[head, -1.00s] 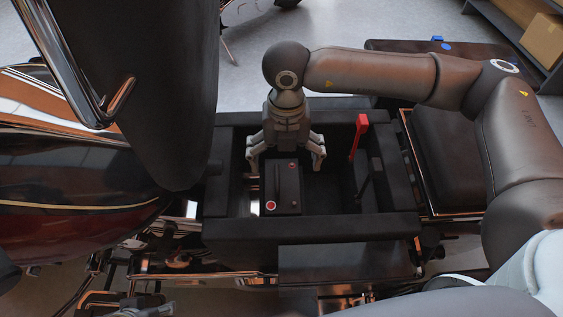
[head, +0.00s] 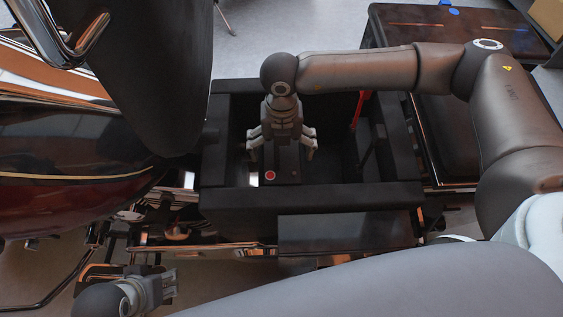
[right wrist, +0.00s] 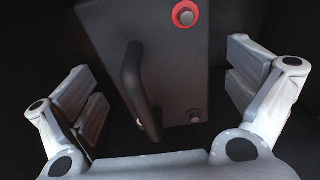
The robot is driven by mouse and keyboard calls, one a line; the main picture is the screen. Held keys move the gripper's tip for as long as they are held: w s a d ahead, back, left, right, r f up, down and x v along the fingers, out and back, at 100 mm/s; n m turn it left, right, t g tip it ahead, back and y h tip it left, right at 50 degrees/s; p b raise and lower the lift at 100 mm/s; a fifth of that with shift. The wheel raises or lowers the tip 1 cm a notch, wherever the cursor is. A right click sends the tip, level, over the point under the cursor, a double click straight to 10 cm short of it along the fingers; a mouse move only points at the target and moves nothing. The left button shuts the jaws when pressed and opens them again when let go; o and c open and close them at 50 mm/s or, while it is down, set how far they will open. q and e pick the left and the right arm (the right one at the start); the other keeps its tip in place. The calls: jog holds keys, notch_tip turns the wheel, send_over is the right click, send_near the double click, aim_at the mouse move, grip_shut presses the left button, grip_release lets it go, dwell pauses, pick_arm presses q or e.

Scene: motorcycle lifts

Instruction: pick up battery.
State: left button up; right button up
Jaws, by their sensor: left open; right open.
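The battery (head: 286,172) is a dark block with a red-ringed terminal and a bar handle on top. It sits inside the open black box (head: 320,199). My right gripper (head: 281,152) is open above it, with the fingers spread to the left and right of the battery. In the right wrist view the battery (right wrist: 175,75) and its handle (right wrist: 135,90) lie between the open fingers, with gaps on both sides. Whether the fingertips reach below the battery's top is hard to tell. My left gripper (head: 163,287) is open and empty at the lower left.
The box walls stand close around my right gripper. A red-capped lead (head: 359,108) stands in the box to the right. A motorcycle tank (head: 65,165) and a dark upright panel (head: 165,85) stand to the left. A dark platform (head: 470,30) is at the back right.

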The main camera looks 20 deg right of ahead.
jog(key=shift+f, duration=0.1)
jog(key=c, duration=1.9)
jog(key=shift+c, duration=1)
jog(key=shift+r, duration=0.2)
